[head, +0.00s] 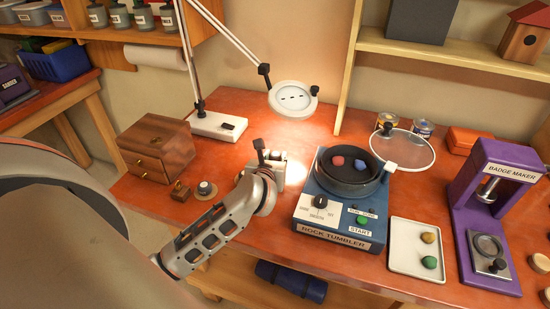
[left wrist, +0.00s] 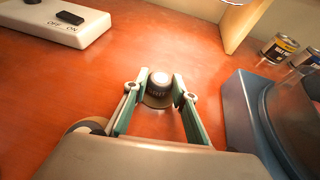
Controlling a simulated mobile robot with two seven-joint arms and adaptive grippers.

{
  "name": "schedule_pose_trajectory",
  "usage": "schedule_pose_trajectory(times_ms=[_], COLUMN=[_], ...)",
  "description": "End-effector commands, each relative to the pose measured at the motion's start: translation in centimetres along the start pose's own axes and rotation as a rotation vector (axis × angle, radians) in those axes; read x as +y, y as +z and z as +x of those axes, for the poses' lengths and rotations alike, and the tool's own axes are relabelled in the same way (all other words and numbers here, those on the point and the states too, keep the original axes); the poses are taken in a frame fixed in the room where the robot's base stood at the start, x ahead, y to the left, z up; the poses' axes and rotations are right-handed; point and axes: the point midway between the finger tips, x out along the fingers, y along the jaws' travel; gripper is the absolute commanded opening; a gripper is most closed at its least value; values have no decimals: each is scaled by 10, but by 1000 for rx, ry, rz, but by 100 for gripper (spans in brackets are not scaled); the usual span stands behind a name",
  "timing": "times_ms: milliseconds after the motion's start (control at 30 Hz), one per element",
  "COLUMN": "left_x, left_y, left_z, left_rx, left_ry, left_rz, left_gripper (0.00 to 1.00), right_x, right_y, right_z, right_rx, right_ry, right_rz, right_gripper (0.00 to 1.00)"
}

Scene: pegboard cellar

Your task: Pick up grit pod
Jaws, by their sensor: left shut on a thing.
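In the head view my left gripper (head: 278,168) is low over the orange-red bench, just left of the rock tumbler; the pod cannot be made out there. Whether the pod still touches the bench is unclear. My right gripper is not in view.
The blue rock tumbler (head: 338,230) stands close on the right, its clear lid (head: 403,150) raised. A lamp base (head: 217,125), wooden box (head: 157,148) and small round item (head: 206,190) lie left. A white tray (head: 407,265) and purple badge maker (head: 497,185) are farther right.

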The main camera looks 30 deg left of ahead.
Motion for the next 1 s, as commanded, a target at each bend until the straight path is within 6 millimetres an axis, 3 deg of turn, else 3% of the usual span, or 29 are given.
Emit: schedule_pose_trajectory(times_ms=[233,600,1000], left_x=[0,-1,0], left_y=[27,112,171], left_z=[-10,-46,-70], left_rx=[-6,-7,-4], left_ry=[-1,-3,-1], left_rz=[-2,-5,-2], left_gripper=[5,5,5], right_x=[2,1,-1], right_y=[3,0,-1], right_z=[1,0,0], right_rx=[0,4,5], right_ry=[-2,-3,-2], right_rz=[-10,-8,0], right_gripper=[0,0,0])
